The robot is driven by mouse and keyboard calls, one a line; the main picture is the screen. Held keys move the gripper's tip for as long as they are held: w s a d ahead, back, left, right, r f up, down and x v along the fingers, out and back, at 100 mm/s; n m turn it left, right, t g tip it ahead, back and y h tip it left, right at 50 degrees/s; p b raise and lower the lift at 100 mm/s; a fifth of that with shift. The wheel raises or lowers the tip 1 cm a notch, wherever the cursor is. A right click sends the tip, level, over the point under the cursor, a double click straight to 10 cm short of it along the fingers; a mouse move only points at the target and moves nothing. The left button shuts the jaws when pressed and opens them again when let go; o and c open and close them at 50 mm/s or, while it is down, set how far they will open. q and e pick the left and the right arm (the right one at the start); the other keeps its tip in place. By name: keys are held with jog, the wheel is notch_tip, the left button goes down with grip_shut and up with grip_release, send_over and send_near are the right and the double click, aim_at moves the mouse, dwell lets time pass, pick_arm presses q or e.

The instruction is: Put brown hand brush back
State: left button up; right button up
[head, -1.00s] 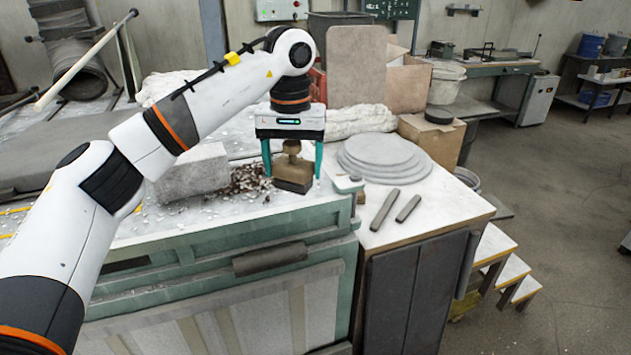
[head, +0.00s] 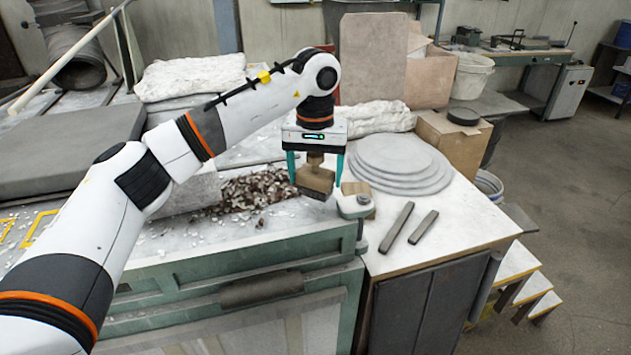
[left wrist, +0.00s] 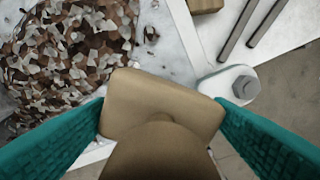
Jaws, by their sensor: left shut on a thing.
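The brown hand brush (head: 315,178) is in my left gripper (head: 316,168), whose teal fingers are on either side of it. In the head view it hangs over the right end of the green-framed bench top, right of a pile of brown and white chips (head: 258,190). In the left wrist view the brush (left wrist: 160,105) fills the middle between the fingers, with the chips at upper left. Whether its underside touches the surface cannot be told. My right gripper is not in view.
A pale clamp-like fitting (head: 352,202) stands close to the right of the brush. Round grey discs (head: 398,162) are stacked on the side table, with two dark bars (head: 397,228) in front. A cardboard box (head: 452,138) stands behind. Bare tabletop shows around the bars.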

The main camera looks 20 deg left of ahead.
aim_at(316, 185)
pick_arm(q)
jog(key=f, duration=0.1)
jog(key=f+p, duration=0.1)
jog(key=f, duration=0.1)
jog(key=shift+w+f, duration=0.2)
jog(key=shift+f, duration=0.05)
jog(key=shift+s+f, duration=0.1)
jog(key=shift+f, duration=0.1)
jog(key=o, duration=0.9)
jog(key=shift+o, duration=0.2)
jog(key=shift+r, duration=0.1)
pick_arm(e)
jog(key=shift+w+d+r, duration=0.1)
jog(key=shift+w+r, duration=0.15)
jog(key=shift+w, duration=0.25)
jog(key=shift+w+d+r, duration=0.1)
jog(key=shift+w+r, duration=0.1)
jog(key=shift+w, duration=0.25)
